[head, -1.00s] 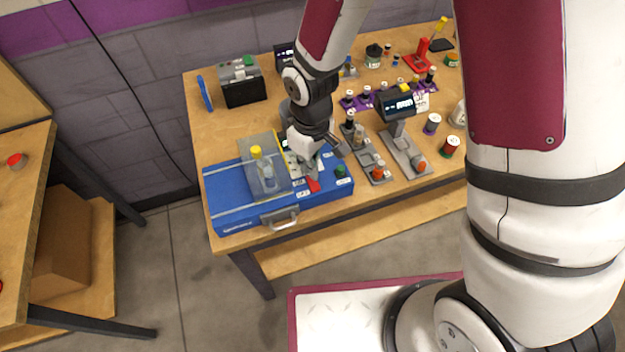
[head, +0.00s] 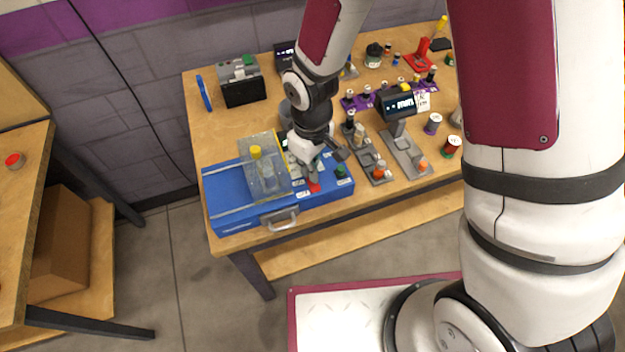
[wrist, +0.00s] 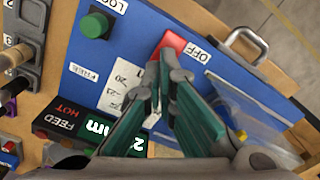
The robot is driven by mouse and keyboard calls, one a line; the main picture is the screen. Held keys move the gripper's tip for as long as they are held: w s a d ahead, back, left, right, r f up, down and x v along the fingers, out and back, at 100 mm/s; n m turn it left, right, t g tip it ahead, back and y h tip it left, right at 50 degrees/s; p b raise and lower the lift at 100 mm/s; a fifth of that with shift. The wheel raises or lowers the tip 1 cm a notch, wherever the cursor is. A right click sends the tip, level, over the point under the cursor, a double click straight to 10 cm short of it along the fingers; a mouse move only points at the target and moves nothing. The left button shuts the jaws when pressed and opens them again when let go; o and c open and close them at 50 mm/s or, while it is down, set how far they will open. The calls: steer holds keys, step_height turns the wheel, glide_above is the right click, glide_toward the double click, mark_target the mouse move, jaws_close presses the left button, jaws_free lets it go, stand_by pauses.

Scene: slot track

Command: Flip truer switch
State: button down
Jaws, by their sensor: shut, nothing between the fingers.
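The truer is a blue case (head: 228,217) lying on the wooden table, with a metal handle on its front. Its red switch (head: 314,188) sits on the top near the front edge. In the wrist view the red switch (wrist: 170,44) is beside a white label reading OFF (wrist: 198,52). My gripper (wrist: 158,78) is shut and empty, its fingertips right at the switch's near edge; I cannot tell whether they touch. In the head view my gripper (head: 311,176) points down over the case and partly hides its panel.
A green knob (wrist: 95,25) is on the case near the switch. A clear cover with a yellow knob (head: 256,152) stands on its left part. Grey stands (head: 405,153) with small parts are to the right. A black and grey box (head: 241,88) is behind.

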steer(key=shift+f, duration=0.55)
stand_by(0.4)
steer(key=shift+r+p, duration=1.4)
steer(key=shift+r, duration=2.15)
steer(key=s+d+r+m+t, duration=0.2)
steer(key=s+d+r+m, duration=0.3)
steer(key=r, duration=0.7)
steer(key=s+d+r+m+t, duration=0.1)
steer(key=s+d+r+t, duration=0.1)
steer(key=d+r, duration=0.8)
steer(key=s+d+r+m+t, duration=0.1)
steer(key=s+r+m, duration=0.2)
steer(key=s+r, duration=0.4)
steer(key=shift+s+t, duration=0.3)
steer(key=shift+s, duration=0.6)
steer(key=shift+w+r, duration=0.1)
